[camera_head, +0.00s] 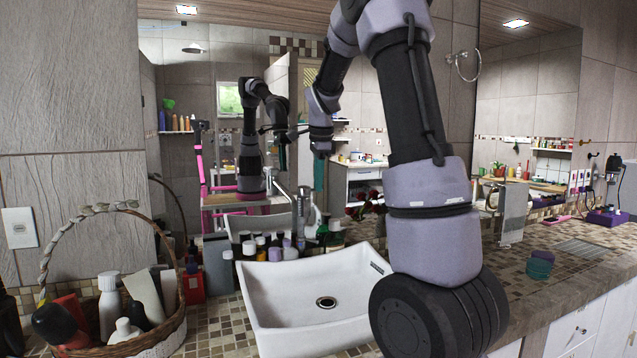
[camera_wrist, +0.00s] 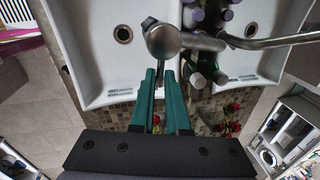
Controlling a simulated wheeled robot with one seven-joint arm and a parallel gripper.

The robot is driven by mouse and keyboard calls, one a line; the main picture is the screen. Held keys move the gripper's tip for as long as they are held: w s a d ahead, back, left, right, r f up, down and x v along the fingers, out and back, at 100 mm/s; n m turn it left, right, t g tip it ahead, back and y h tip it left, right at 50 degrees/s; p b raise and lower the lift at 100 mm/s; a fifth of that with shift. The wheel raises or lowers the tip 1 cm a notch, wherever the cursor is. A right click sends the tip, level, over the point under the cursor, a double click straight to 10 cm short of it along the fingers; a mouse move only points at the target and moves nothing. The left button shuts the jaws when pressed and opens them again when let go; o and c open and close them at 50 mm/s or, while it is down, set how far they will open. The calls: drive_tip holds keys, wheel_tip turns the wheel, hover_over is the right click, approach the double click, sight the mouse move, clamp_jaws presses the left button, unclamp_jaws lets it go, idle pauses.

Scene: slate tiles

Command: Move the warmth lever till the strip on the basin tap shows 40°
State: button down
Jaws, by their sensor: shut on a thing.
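The chrome basin tap (camera_head: 303,205) stands at the back of the white basin (camera_head: 285,308). In the wrist view its round metal top (camera_wrist: 163,40) lies just beyond my fingertips. My gripper (camera_wrist: 160,74) has teal fingers closed together at the tap; it also shows in the head view (camera_head: 318,188), pointing down beside the tap. It is shut on a small part, apparently the warmth lever, which is mostly hidden between the fingers. A small dark piece (camera_wrist: 148,22) shows near the tap top. The strip and its reading cannot be made out in either view.
Several bottles (camera_head: 275,248) stand close by the tap, behind the basin. A wicker basket (camera_head: 170,335) of toiletries is at the left. A large mirror (camera_head: 225,150) behind repeats the arm and basin.

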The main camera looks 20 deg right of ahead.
drive_tip(key=shift+w+n, duration=0.25)
drive_tip(key=shift+n, duration=0.55)
drive_tip(key=c, duration=0.9)
unclamp_jaws()
drive_tip(key=r, duration=0.3)
drive_tip(key=s+r, duration=0.1)
drive_tip(key=r, duration=0.3)
drive_tip(key=s+r, duration=0.1)
drive_tip(key=r, duration=0.2)
drive_tip(key=shift+r, duration=0.35)
drive_tip(key=shift+s, duration=0.1)
